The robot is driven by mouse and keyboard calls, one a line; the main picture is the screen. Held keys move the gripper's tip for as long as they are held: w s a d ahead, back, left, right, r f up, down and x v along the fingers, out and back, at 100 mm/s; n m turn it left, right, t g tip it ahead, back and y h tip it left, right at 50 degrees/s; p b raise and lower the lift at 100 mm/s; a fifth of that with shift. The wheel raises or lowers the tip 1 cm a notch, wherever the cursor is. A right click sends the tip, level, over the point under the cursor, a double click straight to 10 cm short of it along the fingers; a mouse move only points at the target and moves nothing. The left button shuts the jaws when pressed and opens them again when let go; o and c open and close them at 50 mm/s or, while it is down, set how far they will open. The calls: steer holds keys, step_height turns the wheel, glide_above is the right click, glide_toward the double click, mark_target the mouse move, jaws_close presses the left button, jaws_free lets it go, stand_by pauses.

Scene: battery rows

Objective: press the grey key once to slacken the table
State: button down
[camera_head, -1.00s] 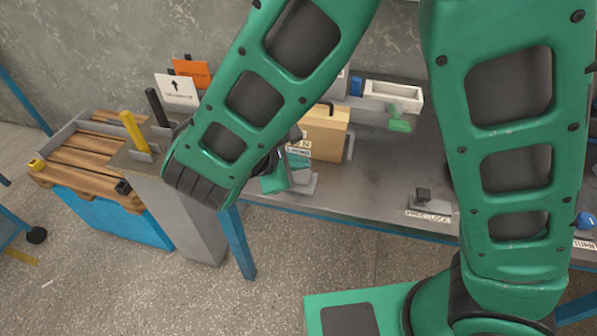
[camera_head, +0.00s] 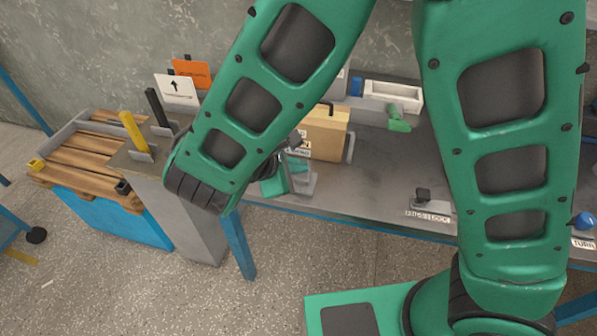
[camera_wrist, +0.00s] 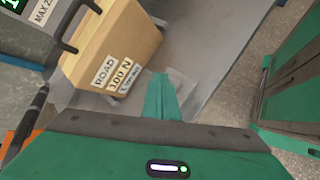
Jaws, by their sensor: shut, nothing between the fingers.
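My gripper (camera_head: 287,186) hangs low beside a wooden box at the table's left end, partly hidden by my arm. In the wrist view its fingers (camera_wrist: 163,98) are closed together, with nothing held. A flat grey plate (camera_wrist: 185,88) lies below and beside the fingertips; it also shows in the head view (camera_head: 306,184). I cannot tell whether this plate is the grey key, nor whether the fingers touch it. A small grey base with a dark top (camera_head: 424,196) stands further right at the front edge, behind a white label that seems to include "PRESS".
The wooden box (camera_wrist: 108,45) has white labels, one reading "100 N". The grey table (camera_head: 385,165) is clear in its middle. A white tray (camera_head: 394,96) stands at the back. A blue knob (camera_head: 585,220) is at the right. A pallet (camera_head: 85,165) stands left on a blue base.

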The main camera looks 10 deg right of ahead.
mark_target(299, 178)
steer(key=shift+f, duration=0.9)
stand_by(1.2)
steer(key=shift+r, duration=1.3)
steer(key=shift+r, duration=2.55)
